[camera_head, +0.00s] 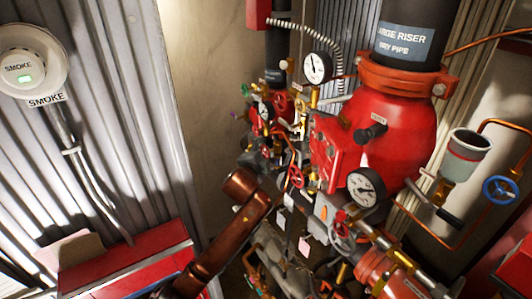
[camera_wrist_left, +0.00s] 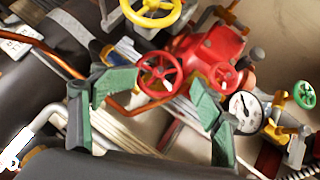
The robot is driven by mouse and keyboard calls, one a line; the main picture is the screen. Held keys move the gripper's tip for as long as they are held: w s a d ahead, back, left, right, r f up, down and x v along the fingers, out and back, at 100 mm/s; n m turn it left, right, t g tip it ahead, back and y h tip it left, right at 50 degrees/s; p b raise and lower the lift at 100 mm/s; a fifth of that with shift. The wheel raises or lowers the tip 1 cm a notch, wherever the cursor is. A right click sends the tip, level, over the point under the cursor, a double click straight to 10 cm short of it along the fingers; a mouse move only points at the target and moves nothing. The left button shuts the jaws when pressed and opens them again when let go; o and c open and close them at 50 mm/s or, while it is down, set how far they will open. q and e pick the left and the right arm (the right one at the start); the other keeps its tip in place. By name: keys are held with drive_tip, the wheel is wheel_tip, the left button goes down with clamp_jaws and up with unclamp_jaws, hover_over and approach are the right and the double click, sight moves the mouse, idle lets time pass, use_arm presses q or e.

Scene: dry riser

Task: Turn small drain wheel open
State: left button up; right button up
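Several small handwheels show, and I cannot tell which is the small drain wheel. In the left wrist view, a red spoked wheel (camera_wrist_left: 160,74) appears between the fingers of my left gripper (camera_wrist_left: 158,103). The gripper is open, its two green fingers spread apart, with nothing held. I cannot tell how far beyond the fingertips the wheel is. In the head view, red wheels show at the valve trim, one lower (camera_head: 296,177) and one higher (camera_head: 280,103). My right gripper is not seen.
A yellow wheel (camera_wrist_left: 151,11), green wheel (camera_wrist_left: 304,95) and gauge (camera_wrist_left: 244,112) surround the gripper's view. In the head view, the large red valve body (camera_head: 408,125), gauges (camera_head: 366,187) and thin copper tubing crowd the trim. A blue wheel (camera_head: 501,190) is at right.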

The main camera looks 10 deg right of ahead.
use_arm(q)
drive_tip(key=shift+v, duration=2.9)
drive_tip(key=shift+s+d, duration=0.1)
